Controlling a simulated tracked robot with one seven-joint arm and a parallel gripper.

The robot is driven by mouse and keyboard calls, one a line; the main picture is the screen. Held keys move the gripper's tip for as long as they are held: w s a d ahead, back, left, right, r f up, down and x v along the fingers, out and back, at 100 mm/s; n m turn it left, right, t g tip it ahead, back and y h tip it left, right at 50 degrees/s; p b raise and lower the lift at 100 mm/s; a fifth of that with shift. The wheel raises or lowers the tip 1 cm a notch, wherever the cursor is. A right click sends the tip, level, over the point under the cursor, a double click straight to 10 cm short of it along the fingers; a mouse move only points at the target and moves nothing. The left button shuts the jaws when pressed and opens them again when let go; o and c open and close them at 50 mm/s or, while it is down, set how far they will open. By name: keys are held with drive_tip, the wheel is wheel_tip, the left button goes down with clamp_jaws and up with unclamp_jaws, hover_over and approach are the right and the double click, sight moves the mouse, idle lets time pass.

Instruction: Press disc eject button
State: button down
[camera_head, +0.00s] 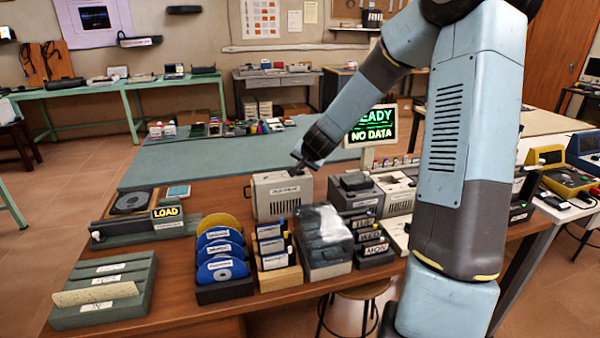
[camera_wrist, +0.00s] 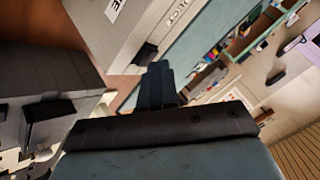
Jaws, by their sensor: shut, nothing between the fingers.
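My gripper (camera_head: 302,162) is shut and empty, just above or at the top of a beige box-shaped unit (camera_head: 283,196) with a label on its front. I cannot tell whether it touches. In the wrist view its closed fingers (camera_wrist: 160,85) point up the picture, with a pale labelled unit (camera_wrist: 122,35) beyond them on the upper left. A low dark green disc unit (camera_head: 125,228) is at the left of the table, with a disc (camera_head: 131,202) on it and a small display reading LOAD (camera_head: 166,212). A small pale round spot shows at its front left. No button can be made out as the disc eject.
Blue and yellow discs (camera_head: 221,250) stand in a rack, beside a cassette-like stack (camera_head: 272,245) and a clear-covered stack (camera_head: 324,236). Grey units (camera_head: 362,192) stand to the right. A sign reads READY, NO DATA (camera_head: 372,127). A green slotted tray (camera_head: 105,288) is front left.

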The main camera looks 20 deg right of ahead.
sight(302, 172)
drive_tip(key=shift+f, duration=0.15)
idle(0.5)
drive_tip(key=shift+r, duration=0.8)
drive_tip(key=shift+r, duration=2.55)
